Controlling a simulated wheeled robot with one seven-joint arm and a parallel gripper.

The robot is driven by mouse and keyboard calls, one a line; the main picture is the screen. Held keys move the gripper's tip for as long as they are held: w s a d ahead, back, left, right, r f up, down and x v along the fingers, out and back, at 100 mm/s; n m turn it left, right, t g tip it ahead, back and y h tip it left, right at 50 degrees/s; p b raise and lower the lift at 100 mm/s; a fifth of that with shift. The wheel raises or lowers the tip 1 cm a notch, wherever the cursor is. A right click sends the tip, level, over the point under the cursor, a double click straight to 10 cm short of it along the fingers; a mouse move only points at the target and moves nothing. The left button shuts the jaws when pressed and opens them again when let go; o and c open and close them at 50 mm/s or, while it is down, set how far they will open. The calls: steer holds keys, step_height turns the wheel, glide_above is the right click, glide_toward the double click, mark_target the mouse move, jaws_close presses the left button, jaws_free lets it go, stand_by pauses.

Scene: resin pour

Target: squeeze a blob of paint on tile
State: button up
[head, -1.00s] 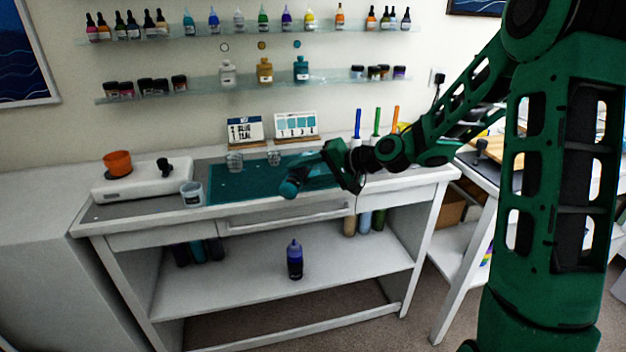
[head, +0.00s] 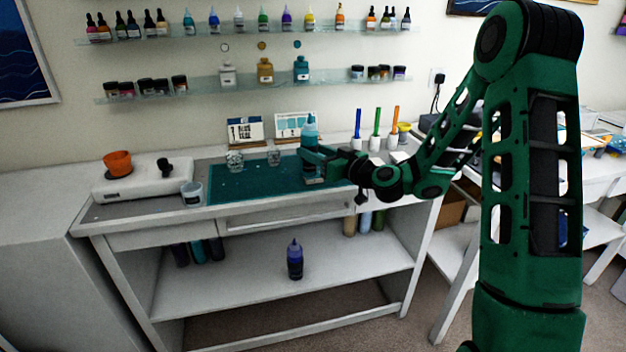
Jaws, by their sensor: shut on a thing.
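My gripper is shut on the bottle's middle, coming from the right. I cannot tell whether the bottle's base touches the mat. I cannot make out a tile on the mat; the bottle and my gripper hide part of the mat's right side.
Clear cups (head: 192,194) stand left of and behind the mat. Two cards (head: 245,131) lean at the back. Upright pens (head: 377,122) stand right. A white scale (head: 140,181) is left. A dark blue bottle (head: 294,262) stands on the lower shelf.

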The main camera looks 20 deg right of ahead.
steer(key=shift+w+d+f+n, duration=0.15)
steer(key=shift+w+n, duration=0.1)
steer(key=shift+n, duration=0.25)
steer(key=shift+r, duration=1)
